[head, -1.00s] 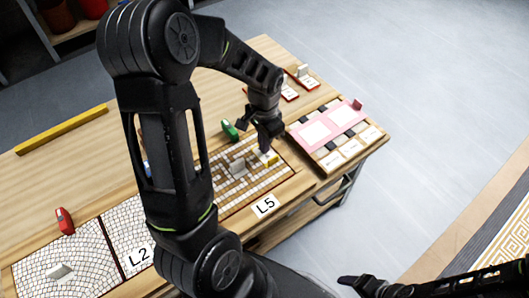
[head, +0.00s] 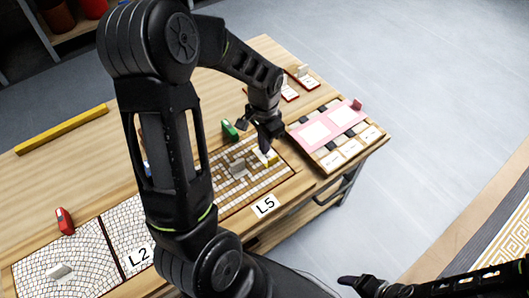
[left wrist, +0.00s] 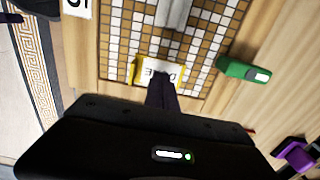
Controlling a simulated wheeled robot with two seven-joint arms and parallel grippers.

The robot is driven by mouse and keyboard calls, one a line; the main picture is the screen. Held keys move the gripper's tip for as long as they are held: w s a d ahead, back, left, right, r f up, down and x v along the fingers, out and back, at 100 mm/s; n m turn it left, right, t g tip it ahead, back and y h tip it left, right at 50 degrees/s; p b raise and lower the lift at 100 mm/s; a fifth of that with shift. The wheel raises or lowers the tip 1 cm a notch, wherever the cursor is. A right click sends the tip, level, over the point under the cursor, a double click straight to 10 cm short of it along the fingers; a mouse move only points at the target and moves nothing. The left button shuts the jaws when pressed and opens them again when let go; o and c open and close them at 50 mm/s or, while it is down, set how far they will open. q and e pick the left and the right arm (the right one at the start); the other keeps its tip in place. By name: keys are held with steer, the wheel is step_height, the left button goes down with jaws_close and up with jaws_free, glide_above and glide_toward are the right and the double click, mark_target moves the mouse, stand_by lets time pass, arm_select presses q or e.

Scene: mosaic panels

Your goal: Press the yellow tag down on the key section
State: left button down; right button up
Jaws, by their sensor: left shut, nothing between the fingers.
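The yellow tag (head: 271,162) with a white lettered face lies at the right end of the key section (head: 230,196), a brown and white mosaic panel labelled L5. In the left wrist view the yellow tag (left wrist: 143,70) lies flat near the panel edge. My left gripper (head: 267,149) is shut and empty, pointing down at the tag. In the left wrist view its fingertips (left wrist: 162,80) overlap the tag's lower edge; whether they touch it I cannot tell. My right gripper (head: 348,281) is low at the right, off the table, its jaws unclear.
A grey block (head: 238,167) stands on the key section near the tag. A green object (head: 230,130) lies just behind the panel. A pink board (head: 332,125) is to the right. A red object (head: 65,221) and yellow bar (head: 62,130) lie at the left.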

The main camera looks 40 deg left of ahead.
arm_select(q)
steer(key=shift+f+b, duration=0.6)
steer(key=shift+f, duration=0.25)
stand_by(0.3)
steer(key=shift+r, duration=0.15)
step_height(320, 180, up, 8)
steer(key=p, duration=0.6)
steer(key=shift+p, duration=0.4)
stand_by(0.5)
